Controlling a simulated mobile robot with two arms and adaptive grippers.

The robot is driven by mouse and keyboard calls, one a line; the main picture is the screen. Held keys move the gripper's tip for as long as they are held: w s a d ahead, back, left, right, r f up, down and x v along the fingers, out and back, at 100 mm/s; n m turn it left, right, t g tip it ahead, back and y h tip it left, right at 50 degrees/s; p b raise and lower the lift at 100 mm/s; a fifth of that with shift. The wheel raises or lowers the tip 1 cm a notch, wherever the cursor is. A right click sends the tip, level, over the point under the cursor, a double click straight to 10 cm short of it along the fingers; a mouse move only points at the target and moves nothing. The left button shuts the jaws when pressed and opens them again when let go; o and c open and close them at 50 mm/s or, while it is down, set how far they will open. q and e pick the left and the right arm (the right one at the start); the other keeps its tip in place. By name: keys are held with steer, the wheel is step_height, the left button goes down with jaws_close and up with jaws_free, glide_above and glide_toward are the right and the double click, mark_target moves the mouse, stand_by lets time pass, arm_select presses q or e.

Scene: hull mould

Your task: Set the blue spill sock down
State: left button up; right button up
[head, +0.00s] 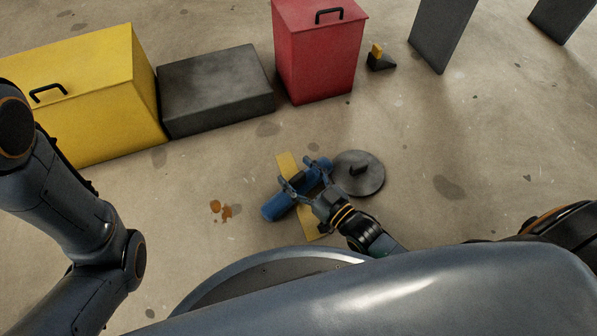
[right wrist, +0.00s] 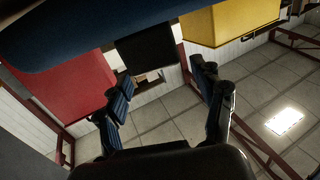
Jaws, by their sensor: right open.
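The blue spill sock (head: 278,208) is a thick blue roll lying at a slant across a yellow strip (head: 287,164) on the concrete floor. My right gripper (head: 303,181) is over its middle, jaws open, and hides part of it. I cannot tell whether a finger touches the sock. In the right wrist view, which is upside down, a blue band along the top (right wrist: 90,35) looks like the sock, beyond the parted fingers (right wrist: 163,78). My left arm comes in at the left; its gripper is out of the picture.
A grey disc with a knob (head: 369,183) lies just right of the sock. Orange-brown spots (head: 221,210) stain the floor at left. A yellow box (head: 80,85), a dark block (head: 215,90) and a red bin (head: 318,55) stand behind. The floor at right is mostly clear.

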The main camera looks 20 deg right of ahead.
steer(key=p+v, duration=0.5)
steer(key=v, duration=0.7)
steer(key=shift+r, duration=0.2)
